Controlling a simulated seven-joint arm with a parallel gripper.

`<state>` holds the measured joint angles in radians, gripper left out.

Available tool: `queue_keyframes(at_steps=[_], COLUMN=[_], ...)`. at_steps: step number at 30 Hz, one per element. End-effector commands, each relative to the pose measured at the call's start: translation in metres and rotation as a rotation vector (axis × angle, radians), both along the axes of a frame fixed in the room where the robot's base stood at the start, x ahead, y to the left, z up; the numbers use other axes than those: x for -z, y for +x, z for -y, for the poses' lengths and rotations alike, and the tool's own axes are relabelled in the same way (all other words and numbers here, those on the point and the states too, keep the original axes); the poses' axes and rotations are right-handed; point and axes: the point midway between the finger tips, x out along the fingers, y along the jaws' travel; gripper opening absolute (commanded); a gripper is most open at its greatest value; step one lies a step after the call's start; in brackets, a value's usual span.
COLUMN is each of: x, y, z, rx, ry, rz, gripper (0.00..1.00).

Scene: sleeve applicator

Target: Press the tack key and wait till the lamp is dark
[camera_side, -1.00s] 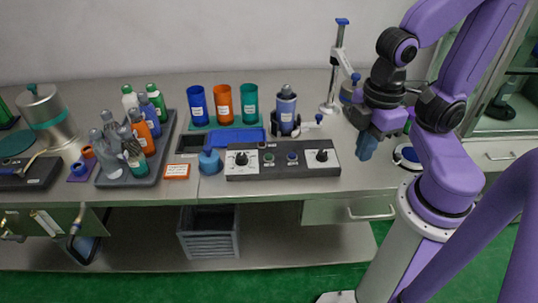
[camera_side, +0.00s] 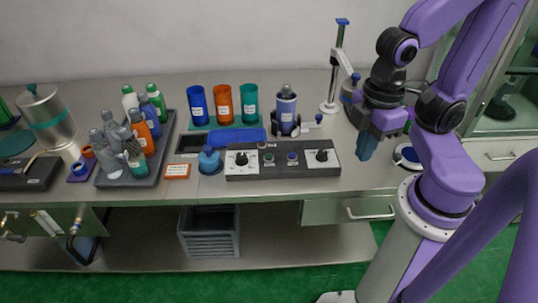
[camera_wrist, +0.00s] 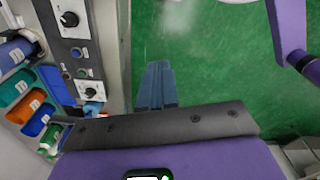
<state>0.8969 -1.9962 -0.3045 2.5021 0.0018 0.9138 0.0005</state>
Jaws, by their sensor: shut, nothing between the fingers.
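A dark control panel (camera_side: 283,172) lies along the front of the bench, with a black knob on a white plate at each end. Between the knobs are a greenish key (camera_side: 269,158) and a blue key (camera_side: 292,157); their labels are too small to read. A small dark round part (camera_side: 262,145), possibly the lamp, sits at the panel's back edge; I see no clear glow. My gripper (camera_side: 366,150) is shut and empty, pointing down to the right of the panel and apart from it. In the wrist view my fingers (camera_wrist: 157,85) are together, with the panel (camera_wrist: 79,40) to their left.
A blue pot (camera_side: 209,161) is left of the panel. A tall stand (camera_side: 336,70) rises behind my gripper. A crowded bottle tray (camera_side: 145,177) is farther left.

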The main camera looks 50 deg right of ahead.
Motion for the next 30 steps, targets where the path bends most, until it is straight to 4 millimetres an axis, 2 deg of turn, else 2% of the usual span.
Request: queue_keyframes(at_steps=[8,11,13,17,22,30], x=[0.0,0.002,0.004,0.011,0.023,0.042], y=[0.0,0.007,0.019,0.059,0.123,0.207], z=[0.0,-0.001,-0.004,-0.008,-0.01,0.001], rx=[0.001,0.024,0.061,0.177,0.35,0.559], ry=[0.0,0.004,0.012,0.047,0.124,0.287], rz=[0.001,0.016,0.045,0.134,0.264,0.379], gripper=[0.0,0.0,0.0,0.0,0.0,0.0])
